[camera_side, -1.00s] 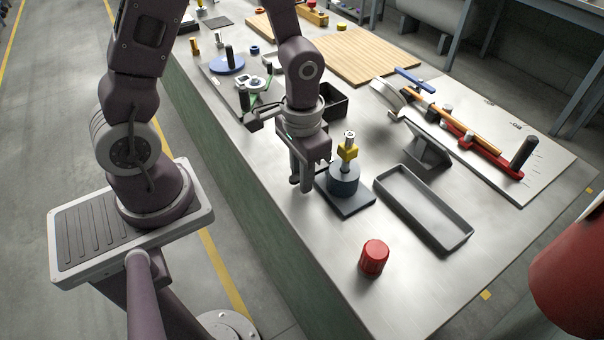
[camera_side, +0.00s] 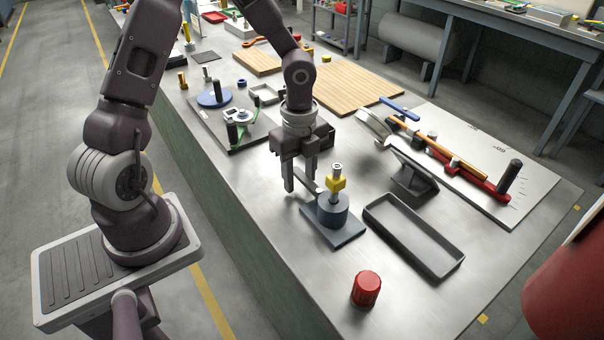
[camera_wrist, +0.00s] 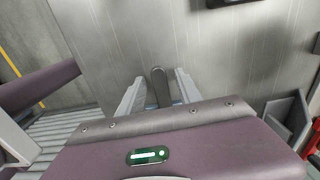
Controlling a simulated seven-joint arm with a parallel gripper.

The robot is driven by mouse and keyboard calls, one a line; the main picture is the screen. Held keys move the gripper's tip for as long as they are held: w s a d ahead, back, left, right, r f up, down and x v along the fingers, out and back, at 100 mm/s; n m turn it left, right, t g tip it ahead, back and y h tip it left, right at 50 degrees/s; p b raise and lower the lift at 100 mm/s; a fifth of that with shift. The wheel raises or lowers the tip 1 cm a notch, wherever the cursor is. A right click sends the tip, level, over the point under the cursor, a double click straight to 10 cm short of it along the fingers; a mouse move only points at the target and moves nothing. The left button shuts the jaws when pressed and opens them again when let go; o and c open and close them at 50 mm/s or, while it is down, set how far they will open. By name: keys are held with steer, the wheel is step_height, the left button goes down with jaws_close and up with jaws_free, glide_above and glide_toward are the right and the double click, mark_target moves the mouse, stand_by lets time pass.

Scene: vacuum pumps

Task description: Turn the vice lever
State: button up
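The vice is a dark grey round body (camera_side: 331,208) on a flat square base, with a yellow block (camera_side: 336,184) and a metal fitting clamped upright on top. Its grey lever (camera_side: 306,186) sticks out from the body to the left, toward my gripper (camera_side: 302,180). My gripper points down at the vice's left side, fingers apart. In the wrist view the lever's dark rounded end (camera_wrist: 160,88) lies between the two fingertips (camera_wrist: 156,90), with gaps visible on both sides. Whether a finger touches the lever cannot be told.
An empty grey tray (camera_side: 413,234) lies right of the vice, and a red ribbed cap (camera_side: 366,289) stands nearer the front. A tilted device on a stand (camera_side: 416,176) is behind the tray. A fixture with a blue disc (camera_side: 215,95) is at the back left.

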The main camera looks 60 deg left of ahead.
steer(key=shift+r, duration=0.15)
steer(key=shift+r, duration=0.85)
steer(key=shift+r, duration=3)
steer(key=s+d+r+n+t, duration=0.2)
steer(key=s+d+r+n, duration=0.1)
steer(key=s+r+n, duration=0.4)
steer(key=s+d+r+n+t, duration=0.3)
steer(key=s+r+n, duration=0.3)
steer(key=s+n, duration=0.4)
steer(key=shift+r+n+t, duration=0.3)
steer(key=shift+r, duration=0.1)
